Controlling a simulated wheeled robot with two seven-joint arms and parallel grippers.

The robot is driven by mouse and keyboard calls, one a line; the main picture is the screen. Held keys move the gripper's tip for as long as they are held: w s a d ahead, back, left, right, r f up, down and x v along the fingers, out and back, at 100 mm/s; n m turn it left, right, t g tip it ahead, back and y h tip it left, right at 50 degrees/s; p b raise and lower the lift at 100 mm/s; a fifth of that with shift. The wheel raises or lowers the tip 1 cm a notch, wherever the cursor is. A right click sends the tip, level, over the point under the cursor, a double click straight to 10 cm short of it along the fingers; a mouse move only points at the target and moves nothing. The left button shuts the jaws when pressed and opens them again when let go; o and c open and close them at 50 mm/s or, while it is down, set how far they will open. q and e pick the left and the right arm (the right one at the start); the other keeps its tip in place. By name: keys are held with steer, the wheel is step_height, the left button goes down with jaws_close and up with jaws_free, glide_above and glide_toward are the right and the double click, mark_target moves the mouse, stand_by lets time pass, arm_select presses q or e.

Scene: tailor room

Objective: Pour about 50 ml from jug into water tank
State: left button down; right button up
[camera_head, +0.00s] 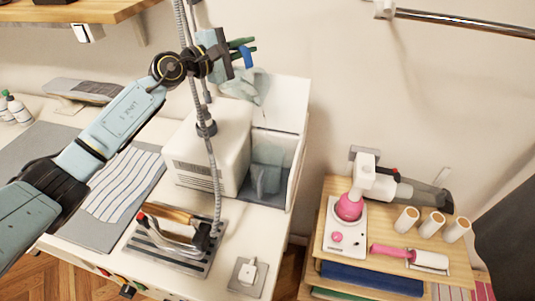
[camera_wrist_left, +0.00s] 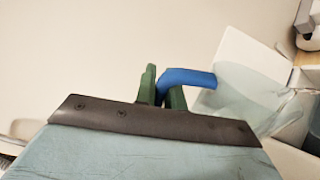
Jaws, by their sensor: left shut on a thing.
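My left gripper (camera_head: 243,48) is high above the white steam station, its green fingers shut on the blue handle (camera_head: 248,60) of the jug. The clear jug (camera_head: 243,84) hangs below and appears tilted, its body partly lost against the pale wall and white panel. In the left wrist view the gripper (camera_wrist_left: 163,88) holds the blue handle (camera_wrist_left: 190,77), with the clear jug (camera_wrist_left: 250,97) at the right. The translucent water tank (camera_head: 268,153) is in the station's right side, below and slightly right of the jug. Any liquid stream or level is too faint to tell. My right gripper is out of view.
The white station housing (camera_head: 212,150) stands left of the tank, with a grey hose rising in front. An iron (camera_head: 175,232) rests on its striped stand. At right, a wooden cart (camera_head: 395,255) carries a pink-and-white device (camera_head: 348,207), white spools and a lint roller.

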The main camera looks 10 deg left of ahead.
arm_select(q)
steer(key=shift+w+a, duration=0.45)
steer(key=shift+s+d+m+p, duration=0.15)
steer(key=shift+d+m+p, duration=0.1)
steer(key=shift+m+p, duration=0.05)
stand_by(1.4)
steer(key=w+a+n+b, duration=0.2)
steer(key=a+n+b, duration=0.1)
steer(key=a+n, duration=0.1)
steer(key=shift+w+r, duration=0.15)
steer(key=shift+w, duration=0.25)
steer(key=shift+w+a+r+n, duration=0.1)
steer(key=shift+n, duration=0.2)
steer(key=shift+w+a+n+b, duration=0.2)
steer(key=shift+a+n+b, duration=0.15)
steer(key=shift+n, duration=0.35)
